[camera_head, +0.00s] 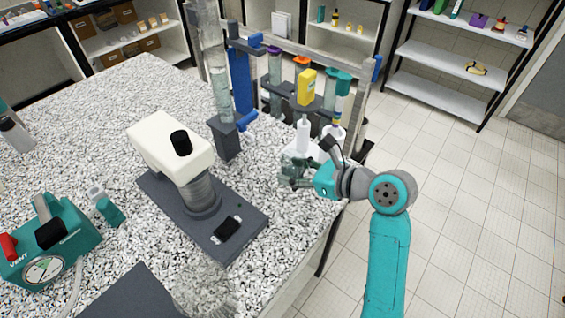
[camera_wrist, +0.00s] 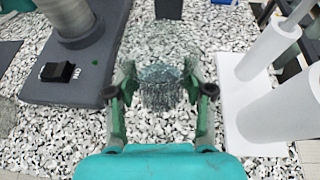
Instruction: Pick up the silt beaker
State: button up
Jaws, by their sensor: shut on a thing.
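A clear glass beaker (camera_wrist: 160,82) stands between the two fingers of my gripper (camera_wrist: 160,95) in the wrist view, low over the speckled bench top. The fingers are shut on its sides. I cannot read any label on it, and its contents are hard to make out through the glass. In the head view my gripper (camera_head: 287,172) is near the right edge of the bench, and the beaker is hard to tell apart from the fingers there.
A white stand with white cylinders (camera_wrist: 240,130) is close on the right. A shaker-like device on a dark base (camera_head: 154,188) stands left. A rack with colored bottles (camera_head: 306,88) and a tall clear column (camera_head: 219,85) are behind. Another clear vessel (camera_head: 205,288) is at the front.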

jog(key=shift+s+d, duration=2.35)
jog(key=shift+d, duration=0.7)
notch_tip(320, 180, up, 6)
jog(key=shift+s+d, duration=0.15)
